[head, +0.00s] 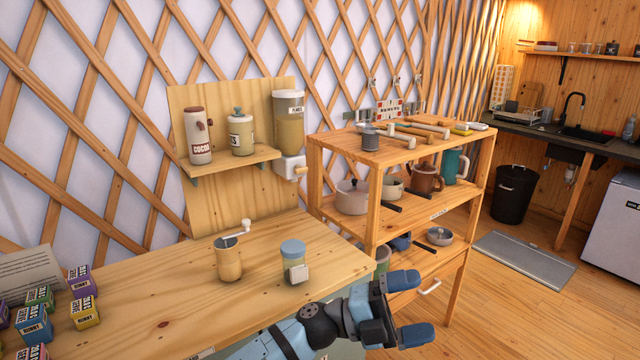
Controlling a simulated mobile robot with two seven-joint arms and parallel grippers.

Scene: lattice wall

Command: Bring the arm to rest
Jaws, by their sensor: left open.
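My left gripper (408,307) is at the bottom centre of the head view, in front of the wooden table's right front edge. Its blue fingers point to the right and stand apart, with nothing between them. The blue and dark arm behind it comes in along the bottom edge. The wooden table (170,320) lies just left of the gripper. My right gripper is not in the head view.
A jar with a blue lid (294,262) and a hand grinder (229,258) stand on the table near the arm. Several small boxes (84,312) stand at the left. A wooden shelf rack (455,270) stands behind the gripper. Open floor (530,320) lies to the right.

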